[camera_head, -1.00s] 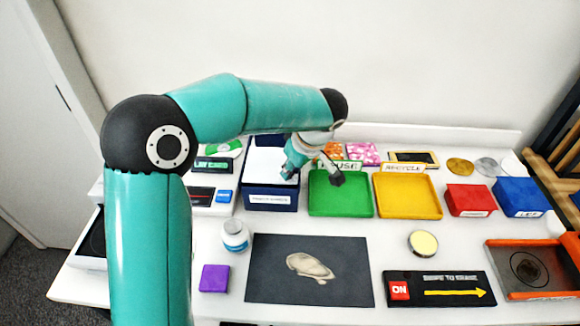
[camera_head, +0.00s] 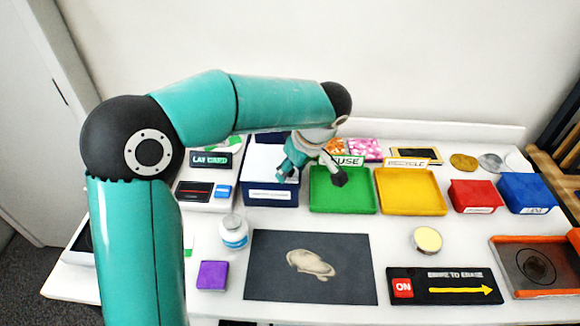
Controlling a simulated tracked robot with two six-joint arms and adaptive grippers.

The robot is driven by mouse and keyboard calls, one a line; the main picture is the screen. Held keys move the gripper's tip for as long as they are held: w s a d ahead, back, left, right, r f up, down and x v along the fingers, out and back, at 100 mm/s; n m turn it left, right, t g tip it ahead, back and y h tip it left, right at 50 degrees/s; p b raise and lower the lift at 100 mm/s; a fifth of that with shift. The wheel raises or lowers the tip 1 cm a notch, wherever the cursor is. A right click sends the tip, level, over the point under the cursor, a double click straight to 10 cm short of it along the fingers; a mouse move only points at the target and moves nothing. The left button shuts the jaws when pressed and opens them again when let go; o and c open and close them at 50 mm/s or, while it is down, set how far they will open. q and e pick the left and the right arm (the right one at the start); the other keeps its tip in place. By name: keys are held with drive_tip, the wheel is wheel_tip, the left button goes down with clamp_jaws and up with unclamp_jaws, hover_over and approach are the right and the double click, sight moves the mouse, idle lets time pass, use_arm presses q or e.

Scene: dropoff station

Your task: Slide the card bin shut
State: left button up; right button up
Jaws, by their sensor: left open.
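A navy blue box (camera_head: 271,196) with a white inside or top and a pale label on its front stands at the back, left of the green tray. It looks like the card bin, but its label is too blurred to read. My left gripper (camera_head: 312,177) is open and empty. It hangs over the seam between the navy box and the green tray (camera_head: 345,209), with one finger over the box's right part and the other over the tray. My wrist and forearm hide the box's back part. My right gripper is not in view.
A yellow tray (camera_head: 411,207), a red bin (camera_head: 475,198) and a blue bin (camera_head: 525,196) stand to the right. A reader marked LAY CARD (camera_head: 210,160) is at left.

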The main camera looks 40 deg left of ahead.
use_arm(q)
drive_tip(key=v, duration=1.2)
drive_tip(key=shift+f, duration=0.15)
